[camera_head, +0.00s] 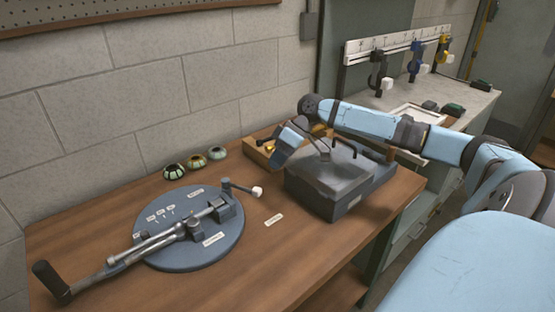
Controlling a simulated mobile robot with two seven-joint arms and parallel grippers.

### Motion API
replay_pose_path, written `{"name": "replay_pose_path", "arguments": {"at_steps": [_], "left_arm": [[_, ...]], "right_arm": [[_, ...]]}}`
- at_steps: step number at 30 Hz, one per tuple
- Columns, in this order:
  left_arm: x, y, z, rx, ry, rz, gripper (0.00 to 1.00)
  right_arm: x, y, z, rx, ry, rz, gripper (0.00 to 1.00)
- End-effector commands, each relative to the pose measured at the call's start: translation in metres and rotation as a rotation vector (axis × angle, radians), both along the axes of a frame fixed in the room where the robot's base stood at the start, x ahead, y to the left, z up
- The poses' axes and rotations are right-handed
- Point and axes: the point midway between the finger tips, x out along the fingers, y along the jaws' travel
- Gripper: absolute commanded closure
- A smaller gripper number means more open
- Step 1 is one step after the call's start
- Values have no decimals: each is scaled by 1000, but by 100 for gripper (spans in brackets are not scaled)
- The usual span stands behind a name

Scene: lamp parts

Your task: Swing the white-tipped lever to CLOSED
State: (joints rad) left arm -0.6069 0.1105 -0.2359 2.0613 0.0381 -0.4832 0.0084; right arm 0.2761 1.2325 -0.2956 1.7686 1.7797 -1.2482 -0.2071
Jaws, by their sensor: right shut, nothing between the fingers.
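The white-tipped lever (242,187) is a short dark arm on a round blue-grey plate (228,240) on the wooden bench. Its white tip (257,192) points right, past the plate's right edge. Small white labels lie on the plate, with another label (274,219) on the bench to the right; their words are too small to read. My right gripper (323,153) is shut and empty over the dark grey box, well apart from the lever and to its upper right. My left gripper is not in view.
A long metal bar with a black grip (50,280) crosses the plate. Three small round pieces (195,161) stand behind it. The dark grey box (325,186) and a wooden tray (258,152) stand at right. The bench front is clear.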

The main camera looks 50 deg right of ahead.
Motion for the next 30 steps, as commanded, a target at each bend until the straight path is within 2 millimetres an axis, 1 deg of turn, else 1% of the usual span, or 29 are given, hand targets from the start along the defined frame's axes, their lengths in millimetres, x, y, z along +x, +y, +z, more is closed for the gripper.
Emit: {"name": "replay_pose_path", "arguments": {"at_steps": [1,6,12,17,26,30], "left_arm": [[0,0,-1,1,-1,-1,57],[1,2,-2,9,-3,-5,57],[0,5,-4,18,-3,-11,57],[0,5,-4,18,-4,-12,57],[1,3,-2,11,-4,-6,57],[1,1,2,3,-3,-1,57]], "right_arm": [[2,7,-9,3,-1,2,100],[9,24,-33,3,0,1,100],[13,35,-50,1,0,0,100],[14,38,-54,-2,0,1,100],[15,38,-54,-1,0,0,100],[19,42,-52,1,-1,-9,100]]}}
